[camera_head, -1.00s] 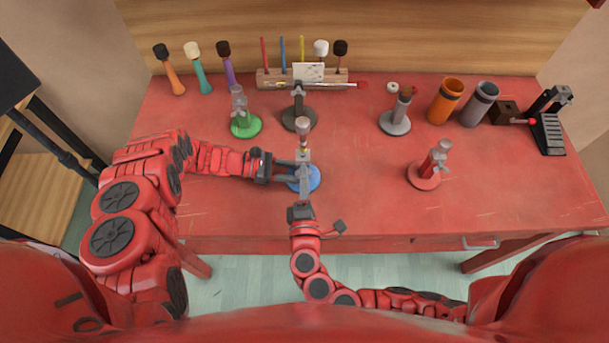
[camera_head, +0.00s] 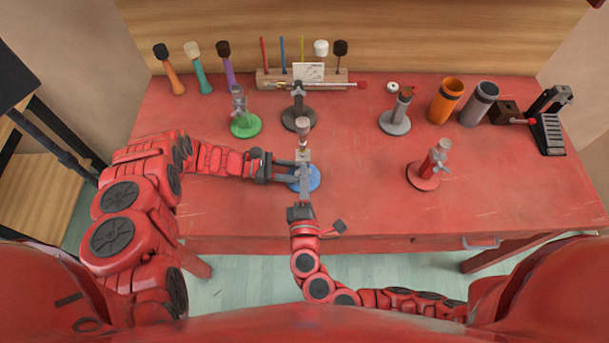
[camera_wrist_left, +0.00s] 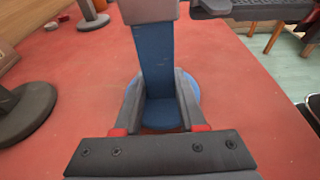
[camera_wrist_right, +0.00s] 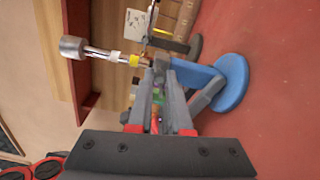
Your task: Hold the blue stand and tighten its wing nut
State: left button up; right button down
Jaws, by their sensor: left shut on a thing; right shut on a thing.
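The blue stand (camera_head: 315,181) stands upright on the red table; its round base and flat post (camera_wrist_left: 158,60) show in the left wrist view. My left gripper (camera_head: 296,172) is shut around the post, low down, with a finger on either side. My right gripper (camera_head: 304,168) is shut at the stand's top, above the left one. In the right wrist view its fingertips (camera_wrist_right: 163,68) meet at the clamp, where they hide the wing nut. A beater with a grey metal head (camera_wrist_right: 73,47) and a yellow band sits at the clamp.
A green stand (camera_head: 246,126), a dark stand (camera_head: 298,122), a grey stand (camera_head: 395,123) and a red stand (camera_head: 423,178) stand around. Behind are a wooden rack (camera_head: 266,79), orange cup (camera_head: 445,103), grey cup (camera_head: 477,106) and black pedal (camera_head: 550,130). The table's front right is clear.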

jog(key=c, duration=1)
grip_release()
jog(key=shift+s, duration=6)
